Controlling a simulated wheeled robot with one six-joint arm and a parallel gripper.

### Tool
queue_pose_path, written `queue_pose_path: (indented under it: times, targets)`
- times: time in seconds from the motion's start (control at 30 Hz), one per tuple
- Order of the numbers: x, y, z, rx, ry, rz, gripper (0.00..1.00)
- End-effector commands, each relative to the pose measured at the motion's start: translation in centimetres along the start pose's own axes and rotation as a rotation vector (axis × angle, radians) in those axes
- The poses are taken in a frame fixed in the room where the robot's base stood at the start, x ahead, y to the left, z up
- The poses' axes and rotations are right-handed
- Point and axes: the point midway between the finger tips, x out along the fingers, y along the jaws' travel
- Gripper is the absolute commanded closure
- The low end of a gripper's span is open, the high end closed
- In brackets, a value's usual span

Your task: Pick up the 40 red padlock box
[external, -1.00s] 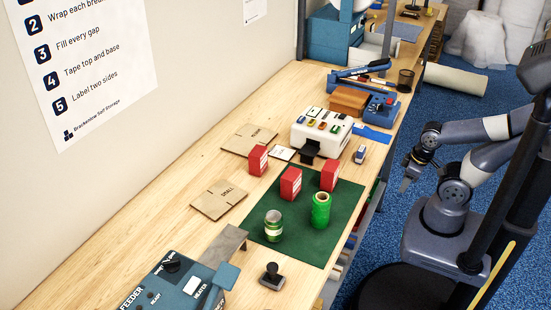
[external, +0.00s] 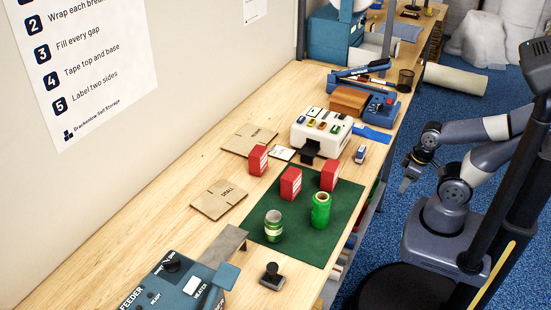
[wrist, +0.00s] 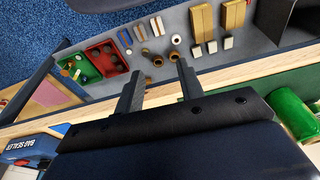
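Three red boxes stand upright on the bench: one box (external: 258,160) just off the mat's far left corner, one box (external: 291,183) on the green mat (external: 335,222), and one box (external: 329,176) near the mat's far right edge. Their labels are too small to read, so I cannot tell which is the 40 padlock box. My gripper (external: 408,180) is to the right of the bench, apart from all the boxes. In the wrist view my gripper (wrist: 158,82) has its two fingers spread with nothing between them. No red padlock box is clear in the wrist view.
A green roll (external: 320,210) and a green-labelled tin (external: 274,226) stand on the mat near the boxes. A white block with coloured items (external: 321,131) stands behind. Flat cartons (external: 219,199) lie left. A stamp (external: 272,275) stands in front. A shelf (wrist: 205,70) below the bench holds small parts.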

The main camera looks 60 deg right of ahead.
Motion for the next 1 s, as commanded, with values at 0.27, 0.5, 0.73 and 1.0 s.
queue_pose_path:
  times: [0.27,0.5,0.73,1.0]
  targets:
    - [0.14,0.02,0.26,-0.002,-0.006,0.001,0.64]
    - [0.14,0.02,0.26,-0.002,-0.006,0.001,0.46]
    - [0.14,0.02,0.26,-0.002,-0.006,0.001,0.34]
    - [-0.19,-0.39,-0.53,0.053,-0.032,-0.022,0.34]
